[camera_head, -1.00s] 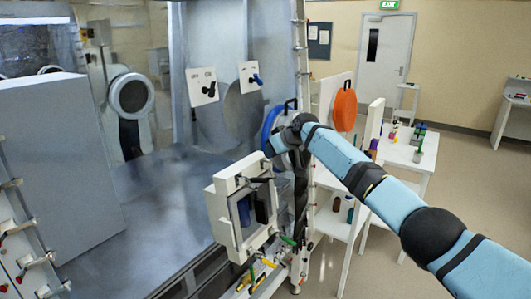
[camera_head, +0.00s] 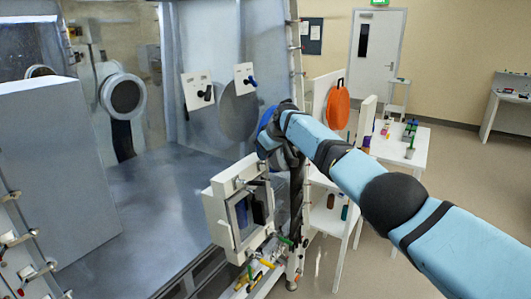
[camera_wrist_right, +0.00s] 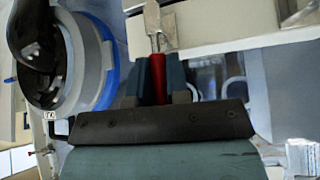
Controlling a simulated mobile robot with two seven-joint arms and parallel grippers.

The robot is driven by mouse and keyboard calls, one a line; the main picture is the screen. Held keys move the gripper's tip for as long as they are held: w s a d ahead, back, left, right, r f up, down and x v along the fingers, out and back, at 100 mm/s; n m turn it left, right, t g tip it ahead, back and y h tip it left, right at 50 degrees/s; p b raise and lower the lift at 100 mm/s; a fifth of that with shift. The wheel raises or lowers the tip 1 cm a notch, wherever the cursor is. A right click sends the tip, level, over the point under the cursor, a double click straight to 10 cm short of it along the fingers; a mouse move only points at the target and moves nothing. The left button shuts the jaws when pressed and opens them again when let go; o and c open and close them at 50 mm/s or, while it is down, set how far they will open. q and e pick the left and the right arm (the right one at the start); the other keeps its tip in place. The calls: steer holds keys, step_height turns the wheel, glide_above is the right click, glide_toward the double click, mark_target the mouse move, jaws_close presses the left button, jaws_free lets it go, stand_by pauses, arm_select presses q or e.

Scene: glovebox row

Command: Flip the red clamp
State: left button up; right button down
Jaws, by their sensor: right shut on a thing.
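In the right wrist view, the red clamp's handle (camera_wrist_right: 158,78) stands between the two fingers of my right gripper (camera_wrist_right: 159,82), which is shut on it. The clamp's metal end (camera_wrist_right: 153,22) reaches up from the handle against a white panel. In the head view my right gripper (camera_head: 277,152) is dark and hangs above the white framed box's upper right corner; its fingertips are hard to make out there. The red handle is not clearly visible in the head view. My left gripper is not in view.
The white framed box (camera_head: 214,205) stands below my right arm. Several coloured clamp handles (camera_head: 265,262) lie along the lower edge. A blue ring (camera_wrist_right: 108,75) is left of the gripper in the wrist view. A white side table (camera_head: 395,148) stands behind the arm.

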steer(key=shift+f, duration=0.15)
steer(key=c, duration=1.2)
jaws_free()
steer(key=shift+c, duration=0.2)
steer(key=shift+o, duration=0.7)
steer(key=shift+a, duration=0.1)
steer(key=b+v, duration=0.3)
steer(key=v, duration=1.1)
